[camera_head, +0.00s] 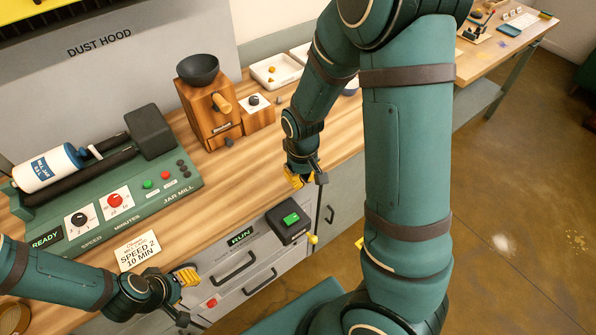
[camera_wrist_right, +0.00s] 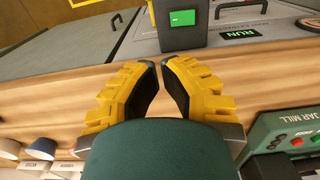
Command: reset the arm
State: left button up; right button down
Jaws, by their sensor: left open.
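My left gripper (camera_head: 192,274), with yellow finger pads, is open at the lower left in the head view, near the front edge of the bench, with nothing seen in it. My right gripper (camera_head: 300,179) hangs near the front edge of the bench, beyond my large green arm links. In the right wrist view its two yellow fingers (camera_wrist_right: 160,72) lean together with a narrow gap at the tips. No object shows between them.
On the wooden bench stand a jar mill (camera_head: 117,208) with a white jar (camera_head: 48,168), a wooden grinder (camera_head: 209,112), a white tray (camera_head: 277,71) and a card (camera_head: 138,250). A box with a green button (camera_head: 290,220) sits by the drawers. Floor is clear at right.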

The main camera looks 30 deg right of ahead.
jog(key=s+a+f, duration=0.1)
jog(key=a+f, duration=0.2)
jog(key=f, duration=0.1)
jog(key=a+f+y+b, duration=0.1)
jog(key=a+f, duration=0.2)
jog(key=f, duration=0.1)
jog(key=s+a+f+m+y+b, duration=0.1)
jog(key=a+f, duration=0.2)
jog(key=shift+s+a+f+t, duration=0.3)
jog(key=shift+a+f+t, duration=0.05)
jog(key=shift+f+t, duration=0.05)
jog(key=s+a+f+m+t+y+b, duration=0.1)
jog(key=s+a+f+m+y, duration=0.1)
jog(key=a, duration=0.5)
notch_tip(320, 180, down, 2)
jog(key=shift+s+f+b, duration=0.2)
jog(key=shift+s+b, duration=0.1)
jog(key=shift+s, duration=0.15)
